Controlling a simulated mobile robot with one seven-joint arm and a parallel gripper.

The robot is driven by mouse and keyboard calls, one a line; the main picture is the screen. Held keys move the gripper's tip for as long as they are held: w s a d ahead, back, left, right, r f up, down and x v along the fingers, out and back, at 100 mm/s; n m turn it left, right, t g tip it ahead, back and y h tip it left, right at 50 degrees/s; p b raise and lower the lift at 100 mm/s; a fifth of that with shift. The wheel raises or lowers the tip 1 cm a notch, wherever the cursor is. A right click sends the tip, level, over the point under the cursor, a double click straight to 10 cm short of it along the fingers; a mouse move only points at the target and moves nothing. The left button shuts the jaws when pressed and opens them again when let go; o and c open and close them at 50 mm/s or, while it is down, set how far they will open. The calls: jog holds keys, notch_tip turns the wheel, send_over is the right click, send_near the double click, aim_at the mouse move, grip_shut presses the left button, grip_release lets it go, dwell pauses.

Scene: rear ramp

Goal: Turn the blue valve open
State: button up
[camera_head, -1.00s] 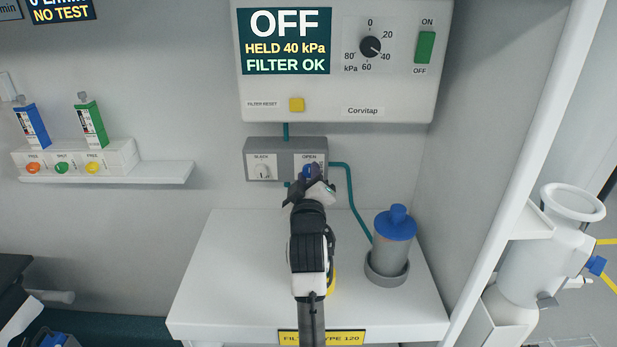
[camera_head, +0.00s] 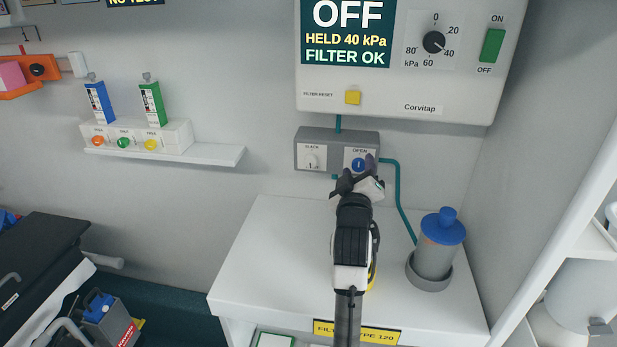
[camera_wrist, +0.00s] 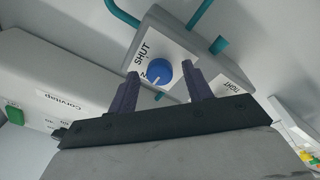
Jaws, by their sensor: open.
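The blue valve (camera_head: 358,165) is a round knob with a white mark, on the right half of a grey wall box (camera_head: 324,152) under the Corvitap unit. An OPEN label is above it in the head view. In the wrist view the blue knob (camera_wrist: 158,72) appears between my two purple fingers, with a SHUT label beside it. Its white mark points towards the partly hidden label ending in N. My gripper (camera_head: 357,176) is open just in front of and below the knob, holding nothing. Contact with the knob cannot be seen.
A teal tube (camera_head: 399,195) runs down to a blue-lidded canister (camera_head: 436,245) on the white counter (camera_head: 262,250). A small shelf (camera_head: 215,155) is at left, a white post (camera_head: 560,240) at right.

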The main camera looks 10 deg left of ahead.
jog(key=m+h, duration=0.1)
jog(key=m, duration=0.3)
jog(key=shift+a+m, duration=0.1)
jog(key=shift+m, duration=0.2)
jog(key=m, duration=0.5)
jog(key=shift+r+h, duration=0.1)
jog(key=shift+h, duration=0.2)
jog(key=m+g, duration=0.1)
jog(key=m, duration=0.3)
jog(key=shift+m, duration=0.4)
jog(key=m, duration=0.3)
jog(key=shift+r+m+g+h, duration=0.1)
jog(key=shift+m+g+h, duration=0.2)
jog(key=shift+m, duration=0.1)
jog(key=s+a+b, duration=0.1)
jog(key=s+b, duration=0.5)
jog(key=s, duration=0.5)
jog(key=shift+s+a+f+m+b, duration=0.2)
jog(key=shift+f+m+b, duration=0.1)
jog(key=shift+b, duration=0.1)
jog(key=shift+s+b, duration=0.1)
jog(key=shift+b, duration=0.5)
